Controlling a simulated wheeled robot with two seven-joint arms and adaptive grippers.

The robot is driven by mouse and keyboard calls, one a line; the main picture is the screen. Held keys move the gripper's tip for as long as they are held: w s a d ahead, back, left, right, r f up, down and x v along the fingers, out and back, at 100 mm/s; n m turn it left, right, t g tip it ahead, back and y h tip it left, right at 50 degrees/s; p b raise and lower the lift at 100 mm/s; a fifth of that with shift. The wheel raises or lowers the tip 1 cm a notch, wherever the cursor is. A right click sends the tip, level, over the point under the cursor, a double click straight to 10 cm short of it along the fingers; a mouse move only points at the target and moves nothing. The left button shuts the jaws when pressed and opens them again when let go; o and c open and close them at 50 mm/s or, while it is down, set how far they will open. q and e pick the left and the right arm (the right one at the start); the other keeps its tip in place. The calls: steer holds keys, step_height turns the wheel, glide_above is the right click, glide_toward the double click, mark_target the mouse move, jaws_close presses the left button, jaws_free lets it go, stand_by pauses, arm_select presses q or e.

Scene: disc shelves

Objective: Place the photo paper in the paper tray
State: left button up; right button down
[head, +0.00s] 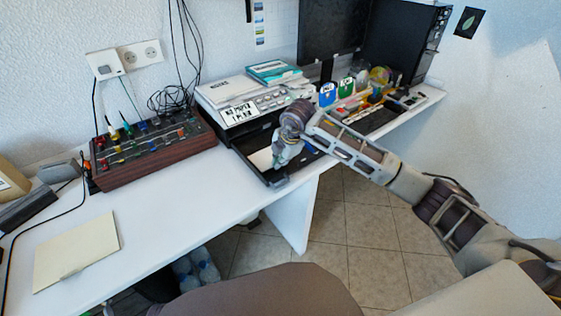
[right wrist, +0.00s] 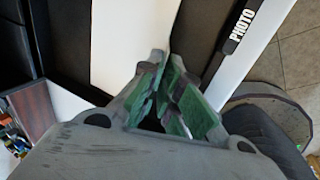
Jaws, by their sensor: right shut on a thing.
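The photo paper (head: 262,159), a white sheet, lies within the outline of the dark paper tray (head: 256,178) that sticks out from the printer. My right gripper (head: 280,163) is over the tray at the sheet's right side, pointing down. In the right wrist view the green-padded fingers (right wrist: 165,80) are close together at the edge of the white sheet (right wrist: 118,35), shut on it. The fingers hide part of the sheet, and I cannot tell whether it rests flat on the tray floor. The tray's front edge carries a PHOTO label (right wrist: 243,22). My left gripper is not in view.
The printer (head: 245,95) stands behind the tray, with a teal-covered item (head: 273,71) on top. A brown control box (head: 152,150) with knobs is at left. A cream sheet (head: 75,252) lies on the white desk (head: 185,215). The desk's front edge is close to the tray.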

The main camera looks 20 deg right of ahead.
steer(key=shift+f, duration=0.1)
steer(key=c, duration=1.9)
jaws_free()
steer(key=shift+s+r, duration=0.15)
steer(key=shift+r, duration=0.45)
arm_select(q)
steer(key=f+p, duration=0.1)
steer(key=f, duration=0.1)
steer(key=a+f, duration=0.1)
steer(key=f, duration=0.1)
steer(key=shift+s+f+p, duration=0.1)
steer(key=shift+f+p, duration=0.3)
arm_select(e)
steer(key=v, duration=1.1)
steer(key=shift+d+f, duration=0.1)
steer(key=shift+d, duration=0.05)
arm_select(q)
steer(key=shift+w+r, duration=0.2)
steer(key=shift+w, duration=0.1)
